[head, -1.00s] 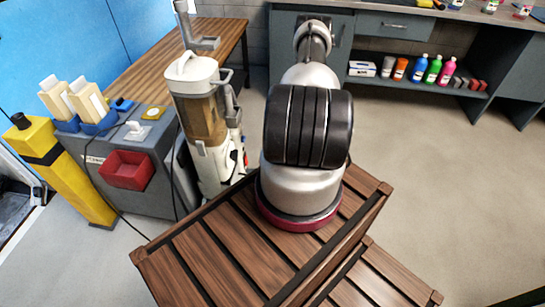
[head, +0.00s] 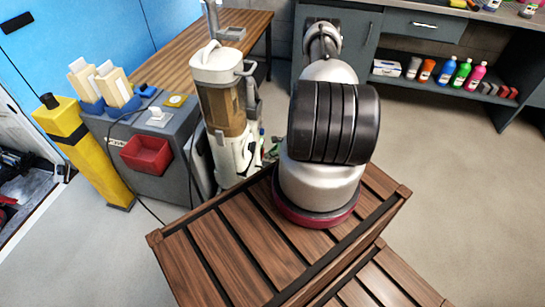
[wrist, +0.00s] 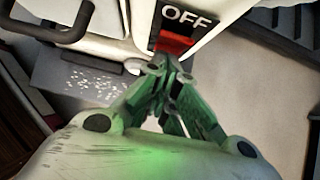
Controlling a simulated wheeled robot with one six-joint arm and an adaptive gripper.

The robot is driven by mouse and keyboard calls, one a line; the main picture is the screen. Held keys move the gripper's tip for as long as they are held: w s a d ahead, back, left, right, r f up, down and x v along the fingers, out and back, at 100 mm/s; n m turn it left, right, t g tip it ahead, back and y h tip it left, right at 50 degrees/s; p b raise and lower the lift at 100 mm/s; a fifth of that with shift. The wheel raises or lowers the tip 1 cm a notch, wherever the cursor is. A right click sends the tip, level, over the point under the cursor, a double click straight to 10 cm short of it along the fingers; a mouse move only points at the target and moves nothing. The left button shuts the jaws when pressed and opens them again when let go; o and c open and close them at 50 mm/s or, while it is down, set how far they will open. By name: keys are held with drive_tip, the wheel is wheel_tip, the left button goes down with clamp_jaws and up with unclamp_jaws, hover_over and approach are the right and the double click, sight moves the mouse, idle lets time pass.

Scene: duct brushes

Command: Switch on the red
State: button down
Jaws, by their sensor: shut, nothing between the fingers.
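A white upright vacuum cleaner with a brown see-through bin (head: 222,108) stands left of my arm in the head view. In the wrist view, its white body carries a red switch (wrist: 178,43) in a dark frame with the word OFF above it. My gripper (wrist: 165,68) has green fingers, drawn together with nothing between them. Its tips are at the lower edge of the red switch in the picture and cover part of it. I cannot tell whether they touch it. In the head view my gripper is mostly hidden behind my arm.
A grey cabinet with a red bin (head: 146,154) and a yellow post (head: 82,150) stand left of the vacuum. A wooden workbench (head: 165,60) is behind it. A shelf with bottles (head: 460,73) is at the back right. The floor at right is clear.

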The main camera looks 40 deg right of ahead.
drive_tip(key=shift+r, duration=0.15)
drive_tip(key=shift+r, duration=0.7)
drive_tip(key=s+d+f+v, duration=0.1)
drive_tip(key=s+v, duration=0.1)
drive_tip(key=v, duration=1)
drive_tip(key=shift+d, duration=0.35)
drive_tip(key=shift+s+f, duration=0.1)
drive_tip(key=shift+s, duration=0.05)
